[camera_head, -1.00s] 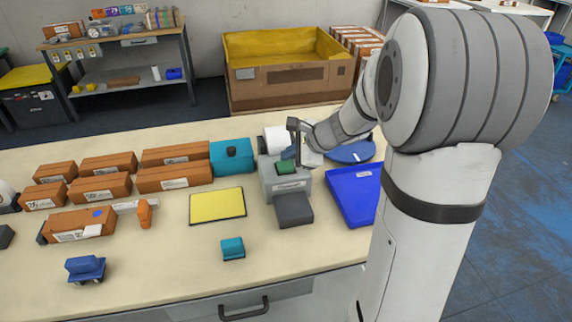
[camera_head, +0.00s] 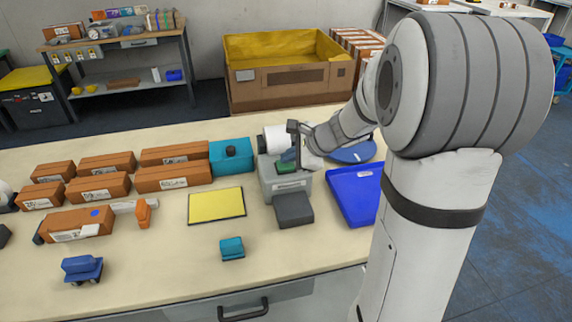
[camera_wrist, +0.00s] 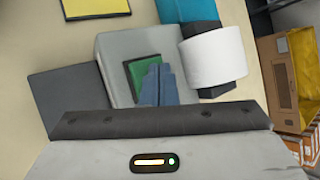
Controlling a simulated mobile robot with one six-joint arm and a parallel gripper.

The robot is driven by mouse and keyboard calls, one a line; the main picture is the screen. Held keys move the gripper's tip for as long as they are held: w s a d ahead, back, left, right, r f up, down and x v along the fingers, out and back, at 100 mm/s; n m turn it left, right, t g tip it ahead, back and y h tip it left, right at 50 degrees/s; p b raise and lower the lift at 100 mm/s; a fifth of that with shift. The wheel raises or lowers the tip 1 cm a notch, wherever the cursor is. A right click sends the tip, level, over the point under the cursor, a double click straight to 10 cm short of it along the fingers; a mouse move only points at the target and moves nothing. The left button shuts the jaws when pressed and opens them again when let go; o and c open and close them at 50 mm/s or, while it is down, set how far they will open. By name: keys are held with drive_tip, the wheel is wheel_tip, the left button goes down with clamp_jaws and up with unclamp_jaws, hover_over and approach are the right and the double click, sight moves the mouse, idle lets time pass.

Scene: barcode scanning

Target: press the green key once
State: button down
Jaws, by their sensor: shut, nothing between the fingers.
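The green key (camera_head: 286,168) is a flat green square on top of a grey box-shaped device (camera_head: 284,185) at the right part of the table. In the wrist view the green key (camera_wrist: 146,74) is partly covered by the blue fingertips. My gripper (camera_head: 289,156) is shut and empty, its fingertips over the back part of the key in the head view. In the wrist view my gripper (camera_wrist: 156,85) points at the key's lower right part. I cannot tell whether the tips touch the key.
A white paper roll (camera_wrist: 215,56) stands close beside the device. A dark grey block (camera_head: 294,209) sits at the device's front, a blue tray (camera_head: 352,195) to its right. A teal box (camera_head: 232,156) and yellow mat (camera_head: 216,205) lie left.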

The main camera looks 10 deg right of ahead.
sight(289, 165)
drive_tip(key=shift+f+b, duration=0.45)
drive_tip(key=shift+f, duration=0.05)
drive_tip(key=shift+r, duration=0.15)
idle(0.5)
drive_tip(key=shift+r+p, duration=0.8)
drive_tip(key=shift+r, duration=0.1)
wheel_tip(289, 165, up, 5)
drive_tip(key=p, duration=0.4)
drive_tip(key=shift+r, duration=0.1)
